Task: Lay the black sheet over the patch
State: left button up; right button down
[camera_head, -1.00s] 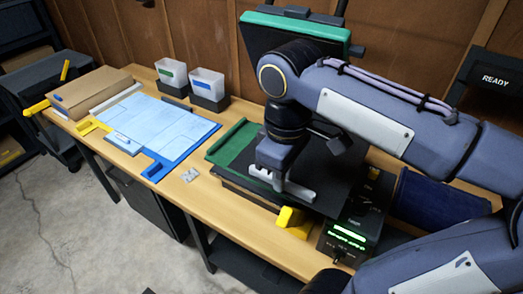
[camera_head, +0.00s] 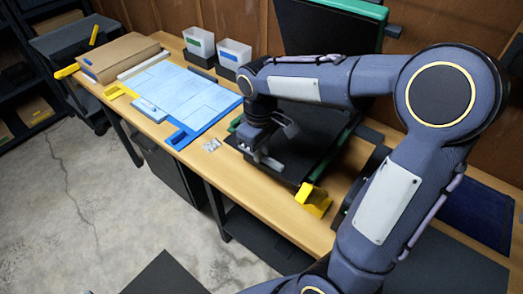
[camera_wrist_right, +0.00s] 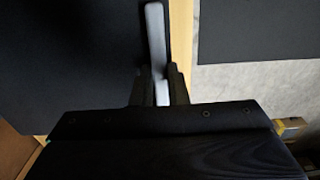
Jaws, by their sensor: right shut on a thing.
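The black sheet (camera_head: 307,127) lies flat over the lower part of a press on the bench, or just above it; I cannot tell if it touches. My right gripper (camera_head: 264,158) is shut on its near left edge. In the right wrist view the gripper (camera_wrist_right: 159,92) has its fingers along the edge of the dark sheet (camera_wrist_right: 70,60). The patch is not visible; whether it is under the sheet I cannot tell. My left gripper is not in view.
The press's raised green-rimmed upper part (camera_head: 330,25) stands behind. A yellow piece (camera_head: 313,199) is at the bench's front edge. To the left are a blue mat (camera_head: 185,140), two white bins (camera_head: 234,52) and a cardboard box (camera_head: 118,55).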

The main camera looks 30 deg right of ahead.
jog(key=shift+f, duration=0.65)
jog(key=shift+f+b, duration=0.25)
jog(key=shift+b, duration=0.05)
jog(key=c, duration=1.4)
grip_release()
jog(key=shift+r, duration=0.15)
